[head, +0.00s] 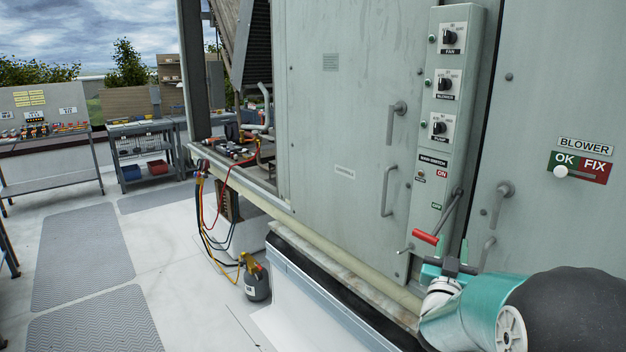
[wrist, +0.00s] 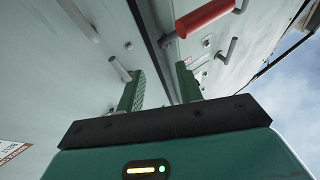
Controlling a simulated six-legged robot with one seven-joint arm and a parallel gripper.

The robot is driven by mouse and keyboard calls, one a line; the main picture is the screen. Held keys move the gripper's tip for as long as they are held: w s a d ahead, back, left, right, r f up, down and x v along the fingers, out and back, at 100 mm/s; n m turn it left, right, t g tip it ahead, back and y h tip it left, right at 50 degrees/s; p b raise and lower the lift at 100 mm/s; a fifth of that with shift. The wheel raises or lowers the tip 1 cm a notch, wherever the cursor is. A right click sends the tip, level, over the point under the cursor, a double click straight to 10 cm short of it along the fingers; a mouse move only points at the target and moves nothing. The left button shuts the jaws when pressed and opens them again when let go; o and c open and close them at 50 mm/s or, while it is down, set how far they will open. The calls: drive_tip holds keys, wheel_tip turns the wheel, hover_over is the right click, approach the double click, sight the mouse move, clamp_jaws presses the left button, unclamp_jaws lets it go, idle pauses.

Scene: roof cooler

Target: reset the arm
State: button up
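My arm (head: 500,305) reaches in from the lower right of the head view, teal with a black cover. My gripper (wrist: 160,85) shows in the wrist view with its two green fingers apart and nothing between them. The main switch lever's red grip (head: 425,238) is just above the wrist end of my arm in the head view. The red grip also shows in the wrist view (wrist: 205,18), beyond the fingertips and not between them. The lever angles down toward the OFF label. In the head view the fingertips are hard to make out.
The grey cooler cabinet (head: 340,120) stands close in front, with protruding door handles (head: 388,190) and a control panel (head: 445,110) with knobs. A BLOWER sign with an OK/FIX slider (head: 580,168) is at right. A small tank (head: 256,282) with hoses stands on the open floor at left.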

drive_tip(key=s+a+n+g+y, duration=0.4)
drive_tip(key=s+a+g+y, duration=0.4)
drive_tip(key=s+a, duration=0.4)
drive_tip(key=s+a+f+n+g+y, duration=0.1)
drive_tip(key=s+a+f+g, duration=0.1)
drive_tip(key=s, duration=0.8)
drive_tip(key=s+a+f+g+y, duration=0.1)
drive_tip(key=s+g, duration=0.3)
drive_tip(key=s, duration=0.6)
drive_tip(key=shift+s+a+f+n, duration=0.2)
drive_tip(key=shift+a+f+n, duration=0.2)
drive_tip(key=shift+a+f, duration=0.4)
drive_tip(key=shift+a+r, duration=0.1)
drive_tip(key=shift+r, duration=0.05)
drive_tip(key=shift+c, duration=0.5)
